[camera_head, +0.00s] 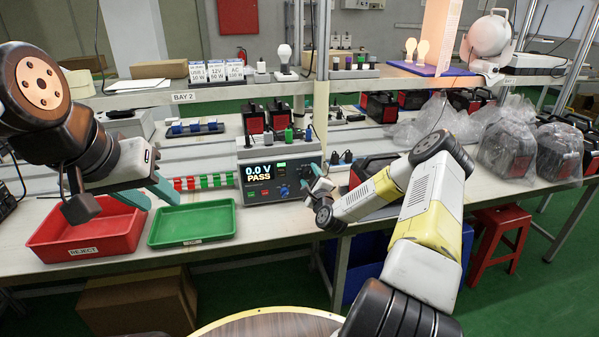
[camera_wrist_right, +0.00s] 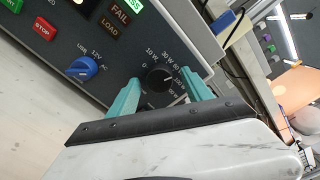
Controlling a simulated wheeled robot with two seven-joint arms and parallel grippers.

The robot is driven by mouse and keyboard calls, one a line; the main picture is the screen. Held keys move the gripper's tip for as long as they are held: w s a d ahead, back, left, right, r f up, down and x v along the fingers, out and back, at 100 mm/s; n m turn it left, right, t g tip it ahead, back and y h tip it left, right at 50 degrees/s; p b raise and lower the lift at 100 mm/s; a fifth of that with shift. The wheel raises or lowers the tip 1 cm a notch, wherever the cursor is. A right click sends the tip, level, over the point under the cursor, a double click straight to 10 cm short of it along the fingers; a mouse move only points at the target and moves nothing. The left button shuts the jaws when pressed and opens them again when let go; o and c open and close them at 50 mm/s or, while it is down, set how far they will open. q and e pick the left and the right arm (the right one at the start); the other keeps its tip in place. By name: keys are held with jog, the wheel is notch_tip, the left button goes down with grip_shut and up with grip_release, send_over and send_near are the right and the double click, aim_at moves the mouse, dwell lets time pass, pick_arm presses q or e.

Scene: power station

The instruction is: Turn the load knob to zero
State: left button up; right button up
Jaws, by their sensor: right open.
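The tester (camera_head: 281,165) stands on the bench, and its display reads 0.0 V PASS. Its load knob (camera_wrist_right: 159,77) is black and round, with a printed scale running from 0 through 10 W, 30 W and 60 W to 100 W. Its pointer direction is too small to tell. My right gripper (camera_wrist_right: 160,94) is open, with one teal fingertip on each side of the knob; I cannot tell whether they touch it. In the head view my right gripper (camera_head: 310,178) is at the tester's right front. My left gripper (camera_head: 147,196) is open and empty above the trays.
A blue selector knob (camera_wrist_right: 84,68) and a red STOP button (camera_wrist_right: 43,28) sit left of the load knob. A red REJECT tray (camera_head: 85,236) and a green tray (camera_head: 192,223) are left of the tester. Bagged power stations (camera_head: 507,142) stand at right.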

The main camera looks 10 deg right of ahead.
grip_shut()
jog(key=shift+n, duration=0.3)
jog(key=n, duration=1.7)
jog(key=shift+a, duration=0.1)
jog(key=n, duration=0.6)
jog(key=shift+s+n, duration=0.1)
jog(key=shift+n, duration=0.2)
